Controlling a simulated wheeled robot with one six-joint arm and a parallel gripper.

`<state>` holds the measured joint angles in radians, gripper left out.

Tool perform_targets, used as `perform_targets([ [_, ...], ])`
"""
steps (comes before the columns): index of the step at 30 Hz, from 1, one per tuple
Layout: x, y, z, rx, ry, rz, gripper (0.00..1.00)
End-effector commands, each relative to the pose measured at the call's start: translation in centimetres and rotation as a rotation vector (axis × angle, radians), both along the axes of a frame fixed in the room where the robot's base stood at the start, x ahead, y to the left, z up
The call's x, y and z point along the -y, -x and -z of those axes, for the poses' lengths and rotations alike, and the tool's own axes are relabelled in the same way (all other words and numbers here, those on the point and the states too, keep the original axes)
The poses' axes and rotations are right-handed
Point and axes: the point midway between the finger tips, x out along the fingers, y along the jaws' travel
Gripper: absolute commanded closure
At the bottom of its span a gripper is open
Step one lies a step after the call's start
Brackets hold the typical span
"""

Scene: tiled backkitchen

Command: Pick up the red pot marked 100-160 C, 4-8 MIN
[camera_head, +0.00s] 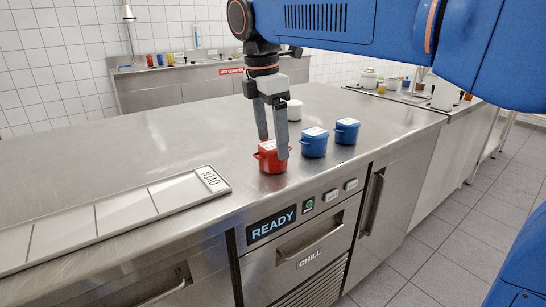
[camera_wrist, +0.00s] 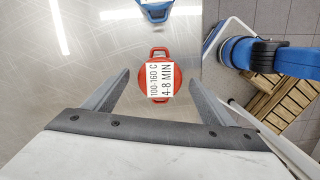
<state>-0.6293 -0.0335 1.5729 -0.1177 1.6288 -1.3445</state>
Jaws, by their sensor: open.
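The red pot (camera_head: 270,161) stands upright on the steel counter, at the left of a row with two blue pots. In the wrist view the red pot (camera_wrist: 160,93) shows from above, its white lid label reading 100-160 C, 4-8 MIN. My gripper (camera_head: 272,149) points down over the red pot, with its fingers spread. In the wrist view the open fingers of my gripper (camera_wrist: 157,88) lie to the left and right of the pot, with gaps on both sides. The finger in front hides part of the pot in the head view.
Two blue pots, the nearer one (camera_head: 314,143) and another (camera_head: 346,131), stand right of the red pot. A white pot (camera_head: 294,110) stands behind. A white tray marked OVEN (camera_head: 127,212) lies left. The counter (camera_head: 150,150) between is clear.

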Motion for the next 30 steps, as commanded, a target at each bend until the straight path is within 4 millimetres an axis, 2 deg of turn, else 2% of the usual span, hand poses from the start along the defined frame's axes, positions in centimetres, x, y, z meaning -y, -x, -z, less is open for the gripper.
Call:
perform_targets([
  [9,0.3,-0.1,4.0,-0.002,0.001,0.000,0.22],
  [19,0.3,-0.2,4.6,0.001,0.000,0.000,0.22],
  [20,0.3,-0.2,4.6,0.001,0.000,0.000,0.27],
  [26,0.3,-0.1,4.6,0.000,0.000,0.000,0.75],
  [30,0.3,-0.2,4.6,0.001,0.000,0.000,0.76],
])
